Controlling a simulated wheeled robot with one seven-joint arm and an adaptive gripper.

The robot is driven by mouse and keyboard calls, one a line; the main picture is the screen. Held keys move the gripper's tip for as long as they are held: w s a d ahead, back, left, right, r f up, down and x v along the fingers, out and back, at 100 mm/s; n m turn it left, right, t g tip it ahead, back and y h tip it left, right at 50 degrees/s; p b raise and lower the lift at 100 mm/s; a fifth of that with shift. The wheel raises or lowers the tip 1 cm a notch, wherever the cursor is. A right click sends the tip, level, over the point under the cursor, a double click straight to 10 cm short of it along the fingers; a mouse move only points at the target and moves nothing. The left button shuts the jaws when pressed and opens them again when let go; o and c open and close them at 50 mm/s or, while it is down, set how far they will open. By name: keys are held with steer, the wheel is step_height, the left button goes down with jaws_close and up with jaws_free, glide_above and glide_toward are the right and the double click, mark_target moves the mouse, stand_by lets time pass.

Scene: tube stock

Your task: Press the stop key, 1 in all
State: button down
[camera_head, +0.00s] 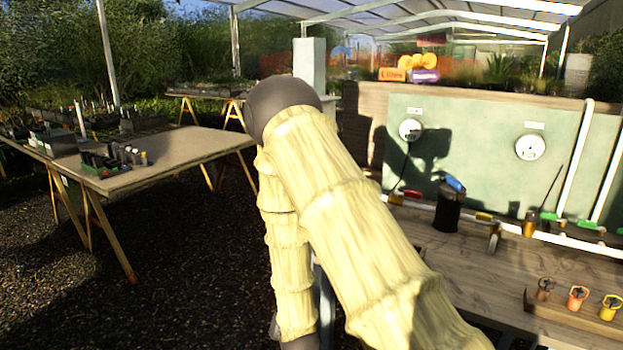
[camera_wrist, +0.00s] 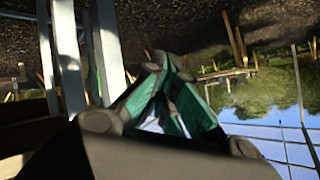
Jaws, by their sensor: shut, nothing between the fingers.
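I cannot make out a stop key in either view. My gripper (camera_wrist: 166,70) shows in the wrist view with its green-sided fingers together and nothing between them. It is tilted, with gravel, posts and sky beyond it, and no key near its tips. In the head view my pale sleeved arm fills the middle and hides part of the bench; my gripper does not show clearly there.
A wooden bench (camera_head: 460,262) at right carries a black container with a blue top (camera_head: 448,207) and several small coloured cups. Behind it stands a green panel (camera_head: 470,135) with two round white gauges. A trestle table (camera_head: 165,160) with pots stands left; gravel lies between.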

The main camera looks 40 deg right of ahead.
steer(key=w+d+r+m+t+h, duration=0.1)
steer(key=w+d+r+m+t, duration=0.1)
steer(key=r, duration=0.8)
steer(key=w+d+r+m+t+h+b, duration=0.1)
steer(key=w+d+r, duration=0.4)
steer(key=r, duration=0.6)
steer(key=w+d+r+m+t+h+b, duration=0.1)
steer(key=w+d+r+m+t+h, duration=0.2)
steer(key=r, duration=0.8)
steer(key=shift+w+d+m+t, duration=0.5)
steer(key=shift+w+m+t, duration=0.4)
steer(key=shift+w, duration=0.35)
steer(key=shift+d, duration=0.1)
steer(key=w+d, duration=0.3)
steer(key=d, duration=0.5)
steer(key=shift+w, duration=0.15)
steer(key=shift+d+f, duration=0.1)
steer(key=shift+d, duration=0.05)
steer(key=shift+w+d, duration=0.15)
steer(key=shift+d, duration=0.05)
